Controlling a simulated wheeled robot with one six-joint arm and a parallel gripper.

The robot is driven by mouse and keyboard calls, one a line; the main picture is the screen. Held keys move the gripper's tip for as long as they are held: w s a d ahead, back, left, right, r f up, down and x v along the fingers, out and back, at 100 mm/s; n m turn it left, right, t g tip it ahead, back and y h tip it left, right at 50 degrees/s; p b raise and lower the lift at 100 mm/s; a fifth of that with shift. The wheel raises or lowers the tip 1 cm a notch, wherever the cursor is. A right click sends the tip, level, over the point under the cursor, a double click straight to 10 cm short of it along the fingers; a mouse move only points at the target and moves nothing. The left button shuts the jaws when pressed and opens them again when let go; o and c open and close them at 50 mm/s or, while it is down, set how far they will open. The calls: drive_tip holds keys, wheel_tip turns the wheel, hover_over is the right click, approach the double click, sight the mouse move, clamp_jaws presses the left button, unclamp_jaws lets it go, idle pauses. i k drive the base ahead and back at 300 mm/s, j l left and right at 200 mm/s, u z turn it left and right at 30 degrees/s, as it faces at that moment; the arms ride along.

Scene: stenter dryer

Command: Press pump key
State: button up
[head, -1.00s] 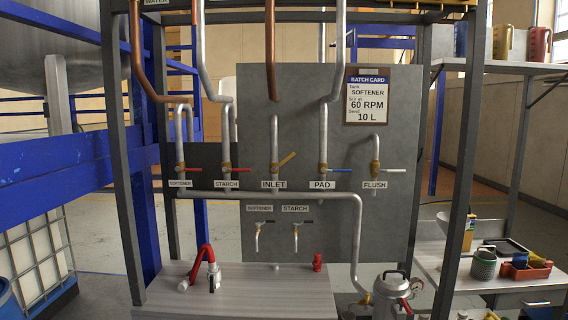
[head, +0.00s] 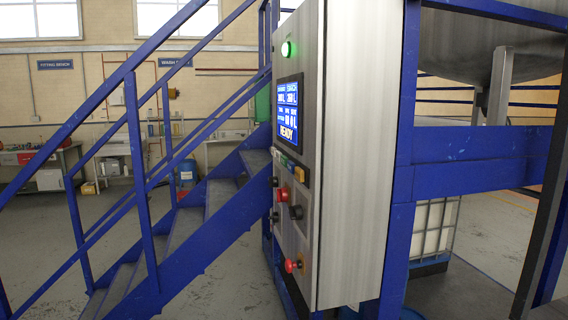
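A steel control cabinet (head: 365,150) stands right of centre in the head view. Its narrow front face is seen at a steep angle. The face carries a lit blue screen (head: 287,115) that reads READY at the bottom, with a green lamp (head: 286,49) glowing above it. A red control (head: 292,266) sits lowest. The labels are too small to read, so I cannot tell which is the pump key. My gripper is not in view.
Blue stairs (head: 200,225) with blue railings (head: 140,185) stand directly left of the cabinet. Blue framing (head: 480,178) and a steel tank (head: 505,60) are on the right. A white caged container (head: 435,228) stands below. Open floor (head: 45,225) lies at the left.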

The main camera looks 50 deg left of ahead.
sight(291, 165)
drive_tip(key=u, duration=1.95)
